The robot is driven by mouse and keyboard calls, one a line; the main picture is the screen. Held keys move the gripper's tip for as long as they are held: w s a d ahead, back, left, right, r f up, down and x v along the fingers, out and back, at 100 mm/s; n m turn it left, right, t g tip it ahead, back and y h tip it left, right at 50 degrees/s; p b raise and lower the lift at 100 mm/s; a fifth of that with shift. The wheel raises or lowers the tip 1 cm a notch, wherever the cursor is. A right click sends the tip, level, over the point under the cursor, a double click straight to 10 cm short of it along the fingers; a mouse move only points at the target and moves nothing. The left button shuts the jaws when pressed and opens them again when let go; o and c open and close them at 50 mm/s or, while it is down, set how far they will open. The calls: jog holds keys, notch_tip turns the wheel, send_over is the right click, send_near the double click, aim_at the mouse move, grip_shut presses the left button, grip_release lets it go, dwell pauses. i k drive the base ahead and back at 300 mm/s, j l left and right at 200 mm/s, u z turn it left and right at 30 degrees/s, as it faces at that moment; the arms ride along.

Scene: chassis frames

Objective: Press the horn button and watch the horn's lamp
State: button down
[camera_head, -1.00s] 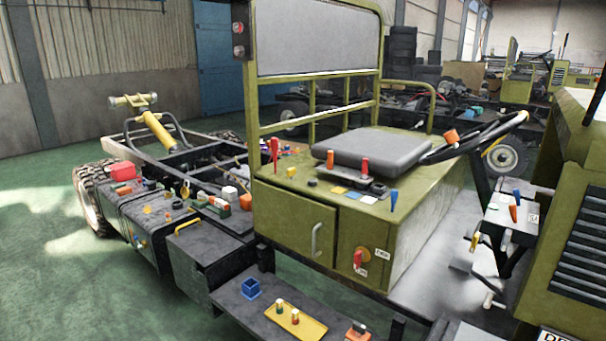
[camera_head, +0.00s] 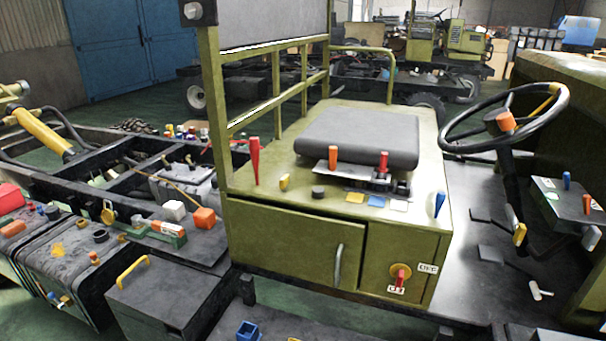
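No control in view carries a readable horn label, so I cannot tell which one is the horn button or which is its lamp. A dark side panel (camera_head: 575,199) below the wheel bears a blue and an orange lever. My gripper is not in view.
A red lever (camera_head: 254,160), an orange lever (camera_head: 333,159) and a blue lever (camera_head: 439,204) stand up from the box top. A red rotary switch (camera_head: 400,275) is on its front. Dark boxes with loose parts fill the left.

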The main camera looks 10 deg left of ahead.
aim_at(318, 192)
jog(key=i+j, duration=0.35)
jog(key=j, duration=0.15)
jog(key=i+j+z, duration=0.15)
jog(key=i+j, duration=0.2)
jog(key=j, duration=0.15)
